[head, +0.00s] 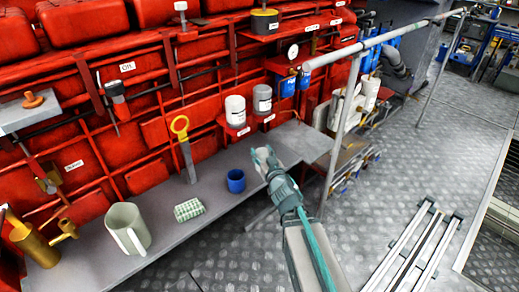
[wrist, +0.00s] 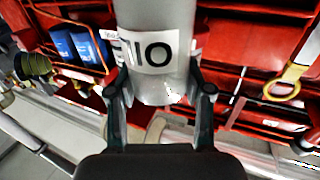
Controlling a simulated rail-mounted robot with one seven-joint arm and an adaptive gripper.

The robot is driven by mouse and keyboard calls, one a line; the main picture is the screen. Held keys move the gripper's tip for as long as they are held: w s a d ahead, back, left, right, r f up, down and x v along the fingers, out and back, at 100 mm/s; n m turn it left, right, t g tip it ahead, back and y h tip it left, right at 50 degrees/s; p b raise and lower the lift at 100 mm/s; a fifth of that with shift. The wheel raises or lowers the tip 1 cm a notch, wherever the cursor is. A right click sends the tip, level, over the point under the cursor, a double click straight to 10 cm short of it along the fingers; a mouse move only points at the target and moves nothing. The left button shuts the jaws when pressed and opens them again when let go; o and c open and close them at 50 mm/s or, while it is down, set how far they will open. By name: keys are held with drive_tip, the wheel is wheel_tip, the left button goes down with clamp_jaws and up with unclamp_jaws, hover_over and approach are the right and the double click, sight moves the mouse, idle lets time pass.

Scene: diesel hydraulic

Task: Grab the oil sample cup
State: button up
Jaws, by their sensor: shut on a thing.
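My gripper (wrist: 163,92) is shut on a pale grey cylinder, which I take as the oil sample cup (wrist: 157,22). A white label with large black characters, partly cut off, faces the wrist camera. One finger lies on each side of the cup, and its far end runs out of the top of the wrist view. In the head view my gripper (head: 264,158) is above the right part of the grey bench, and the cup between its fingers is small and mostly hidden.
On the bench (head: 90,262) are a blue cup (head: 236,181), a checkered cloth (head: 188,209), a pale jug (head: 128,229) and a brass can (head: 35,243). A yellow-handled tool (head: 184,145) stands behind. White (head: 235,110) and grey (head: 262,98) canisters sit on red shelves. A grey rail post (head: 345,125) stands right of my gripper.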

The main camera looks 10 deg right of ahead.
drive_tip(key=shift+s+d+r+p, duration=0.15)
drive_tip(key=shift+s+r+p, duration=0.7)
drive_tip(key=shift+p, duration=2.1)
drive_tip(key=s+d+r+p, duration=0.1)
drive_tip(key=s+p, duration=0.5)
drive_tip(key=p, duration=0.8)
drive_tip(key=shift+s+r, duration=0.3)
drive_tip(key=shift+r, duration=0.25)
